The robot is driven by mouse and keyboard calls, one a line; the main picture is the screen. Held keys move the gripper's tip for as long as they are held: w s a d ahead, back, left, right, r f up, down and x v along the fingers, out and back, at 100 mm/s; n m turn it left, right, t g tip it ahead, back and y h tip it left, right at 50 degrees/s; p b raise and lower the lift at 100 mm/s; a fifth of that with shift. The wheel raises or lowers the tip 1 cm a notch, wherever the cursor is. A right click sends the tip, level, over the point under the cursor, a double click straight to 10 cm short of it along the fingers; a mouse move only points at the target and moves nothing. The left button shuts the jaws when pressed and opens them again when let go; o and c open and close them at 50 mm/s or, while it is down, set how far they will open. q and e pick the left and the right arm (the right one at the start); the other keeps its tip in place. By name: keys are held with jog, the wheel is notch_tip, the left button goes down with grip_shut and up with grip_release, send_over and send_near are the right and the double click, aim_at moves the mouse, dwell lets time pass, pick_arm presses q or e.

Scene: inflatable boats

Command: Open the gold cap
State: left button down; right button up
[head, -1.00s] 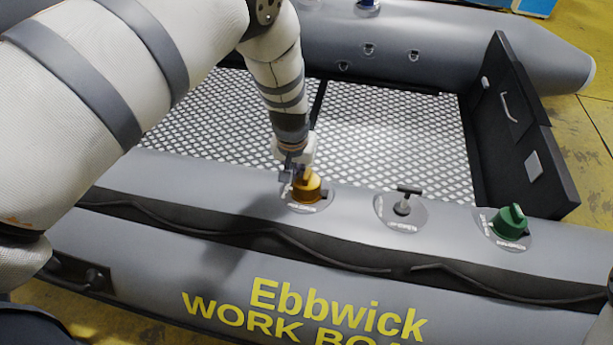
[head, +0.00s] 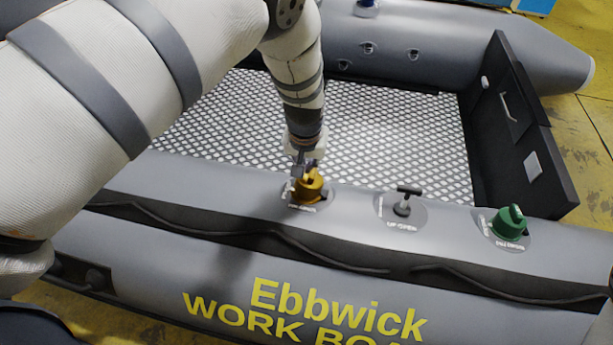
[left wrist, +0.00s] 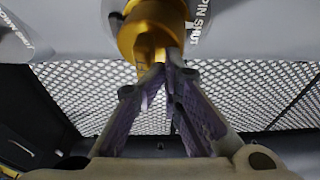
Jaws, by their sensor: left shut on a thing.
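The gold cap (head: 308,190) sits on its round grey plate on the near tube of the boat, in the head view below my left arm. In the left wrist view the gold cap (left wrist: 150,28) is at the top centre, with its raised grip pointing towards my fingers. My left gripper (head: 307,170) reaches down to the cap from above. In the wrist view the left gripper (left wrist: 168,62) has its fingertips closed together on the cap's grip. The fingers hide part of the grip. The cap is still seated on its plate. My right gripper does not show.
To the right on the same tube are a black T-handle (head: 404,202) and a green cap (head: 509,222), each on a grey plate. A black rope (head: 330,254) runs along the tube's side. The patterned boat floor (head: 390,130) is clear.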

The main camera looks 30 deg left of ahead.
pick_arm(q)
jog(key=d, duration=0.2)
jog(key=shift+s+d+f, duration=0.1)
jog(key=shift+d+f, duration=0.15)
jog(key=shift+d, duration=0.1)
jog(key=shift+a+r+p, duration=0.6)
jog(key=shift+a+r, duration=0.2)
jog(key=shift+a, duration=0.15)
jog(key=a+r, duration=0.1)
jog(key=a+r+p, duration=0.1)
jog(key=a, duration=0.1)
jog(key=a+r, duration=0.1)
jog(key=shift+a+r+p, duration=0.25)
jog(key=shift+a+p, duration=0.05)
jog(key=shift+a, duration=0.05)
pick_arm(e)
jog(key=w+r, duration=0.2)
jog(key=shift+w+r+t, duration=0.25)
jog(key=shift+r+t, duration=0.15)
